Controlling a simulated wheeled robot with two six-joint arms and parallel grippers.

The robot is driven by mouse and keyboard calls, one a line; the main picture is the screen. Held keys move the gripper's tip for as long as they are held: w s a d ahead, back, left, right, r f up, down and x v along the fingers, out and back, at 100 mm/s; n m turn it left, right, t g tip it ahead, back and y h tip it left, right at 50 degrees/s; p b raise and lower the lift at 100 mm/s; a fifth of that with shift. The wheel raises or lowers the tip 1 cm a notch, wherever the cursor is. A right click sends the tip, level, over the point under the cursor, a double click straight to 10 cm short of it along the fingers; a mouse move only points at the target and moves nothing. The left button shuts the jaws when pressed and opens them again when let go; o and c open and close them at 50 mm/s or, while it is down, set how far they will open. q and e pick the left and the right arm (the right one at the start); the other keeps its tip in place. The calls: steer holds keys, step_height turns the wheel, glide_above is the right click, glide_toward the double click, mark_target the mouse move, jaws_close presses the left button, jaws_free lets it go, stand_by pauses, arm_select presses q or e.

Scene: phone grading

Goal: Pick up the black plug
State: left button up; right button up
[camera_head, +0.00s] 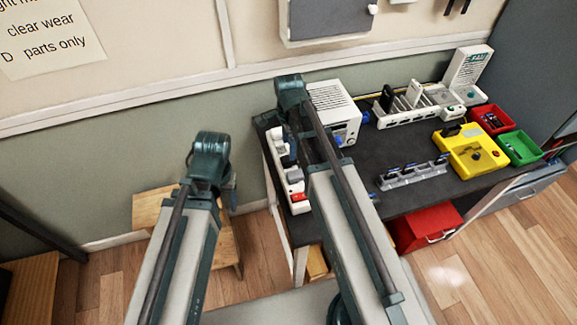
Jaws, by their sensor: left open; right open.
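A white power strip (299,204) with a red switch lies along the left edge of the dark table. White plugs (278,140) sit in it. A dark shape beside them is partly behind my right arm, and I cannot tell whether it is the black plug or part of my gripper. My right gripper (297,147) is over the strip, open, with its fingers mostly hidden by the arm. My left gripper (229,192) hangs open left of the table, above a wooden stool (153,208), and is partly hidden by its wrist.
A white box-shaped device (332,99) stands behind the strip. A white rack (405,112), a grey slotted holder (413,175), a yellow device (468,152), a red bin (489,119) and a green bin (520,147) fill the right side. The dark tabletop (385,150) is clear between them.

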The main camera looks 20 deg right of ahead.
mark_target(289, 163)
steer(key=f+b, duration=0.5)
steer(key=shift+s+a+f, duration=0.15)
steer(key=shift+s, duration=0.2)
jaws_close()
stand_by(0.3)
